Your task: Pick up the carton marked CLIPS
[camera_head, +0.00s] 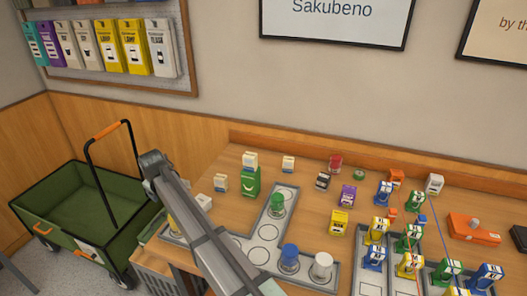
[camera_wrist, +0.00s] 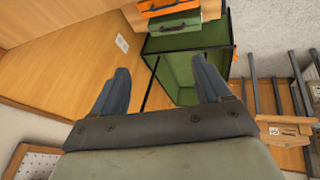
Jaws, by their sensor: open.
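Several small cartons stand on the wooden table in the head view, but their lettering is too small to read, so I cannot tell which one is marked CLIPS. They include a yellow carton (camera_head: 339,223), a purple carton (camera_head: 347,196), a dark carton (camera_head: 323,181) and white cartons, one at the back (camera_head: 288,163) and one at the left (camera_head: 221,183).
A green wagon (camera_head: 80,205) with an orange-gripped handle stands left of the table; its interior (camera_wrist: 178,75) shows beyond my fingers. A grey tray (camera_head: 240,242) holds round containers. My arm crosses the table's left part.

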